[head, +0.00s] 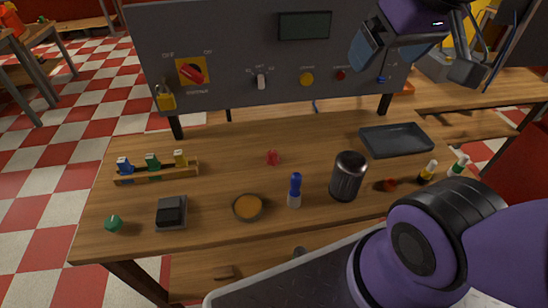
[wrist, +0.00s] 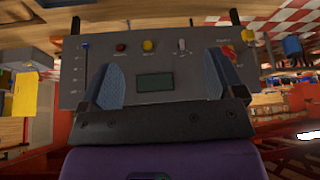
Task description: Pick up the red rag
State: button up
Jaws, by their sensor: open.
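A small crumpled-looking red item (head: 272,157) lies near the middle of the workbench (head: 225,150); it may be the red rag, but it is too small to be sure. Another small red item (head: 390,184) lies right of the dark mesh cup. My gripper (head: 418,62) is raised at the upper right, in front of the grey control panel (head: 235,60), well above and apart from both red items. In the wrist view my gripper (wrist: 158,88) shows its two blue-padded fingers apart with nothing between them. The panel appears upside down beyond them, and no rag is clear there.
A dark mesh cup (head: 348,176), a blue-capped bottle (head: 295,190), a round orange dish (head: 248,207) and a black tray (head: 396,140) stand on the bench. The back middle is mostly clear.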

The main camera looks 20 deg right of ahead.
jog(key=shift+o, duration=0.5)
jog(key=n+g, duration=0.2)
jog(key=g, duration=0.2)
send_over(273, 151)
jog(key=s, duration=0.1)
jog(key=f, duration=3.2)
jog(key=shift+d, duration=0.2)
jog(key=shift+w+a+f, duration=0.1)
jog(key=shift+w+f, duration=0.15)
jog(key=shift+f, duration=1.75)
jog(key=shift+w+a+f, duration=0.1)
jog(key=shift+w+f, duration=0.1)
jog(key=shift+f, duration=1.75)
jog(key=shift+w+a+f, duration=0.1)
jog(key=shift+w+f, duration=0.15)
jog(key=shift+f, duration=1.75)
jog(key=shift+c, duration=0.4)
jog(key=shift+d, duration=0.1)
jog(key=c, duration=1)
